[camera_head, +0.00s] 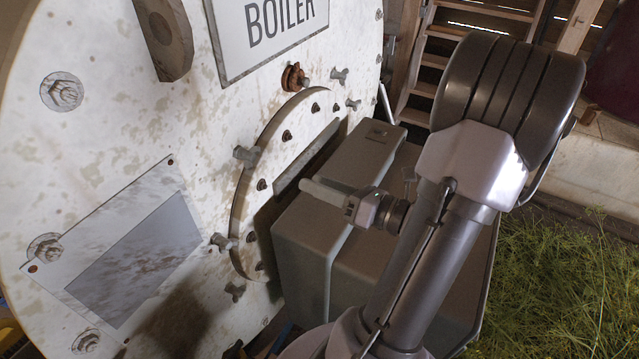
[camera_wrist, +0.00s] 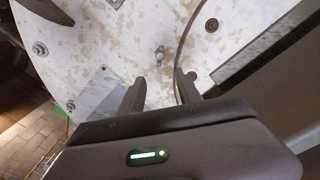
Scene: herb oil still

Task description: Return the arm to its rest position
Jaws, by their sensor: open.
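My gripper (camera_wrist: 161,92) shows in the wrist view with its two fingers apart and nothing between them. The fingers point toward the pale, stained boiler face (camera_wrist: 110,50), with a small bolt (camera_wrist: 159,55) seen beyond them. I cannot tell the exact gap to the boiler. In the head view my arm (camera_head: 430,250) rises from the bottom to a bent joint at the upper right. My gripper cannot be made out there.
The boiler (camera_head: 130,110) fills the left, with a BOILER sign (camera_head: 268,30) and a round bolted flange (camera_head: 250,190). A grey box (camera_head: 320,240) juts out beside my arm. Wooden steps (camera_head: 440,50) stand behind. Green herbs (camera_head: 570,280) lie at the right.

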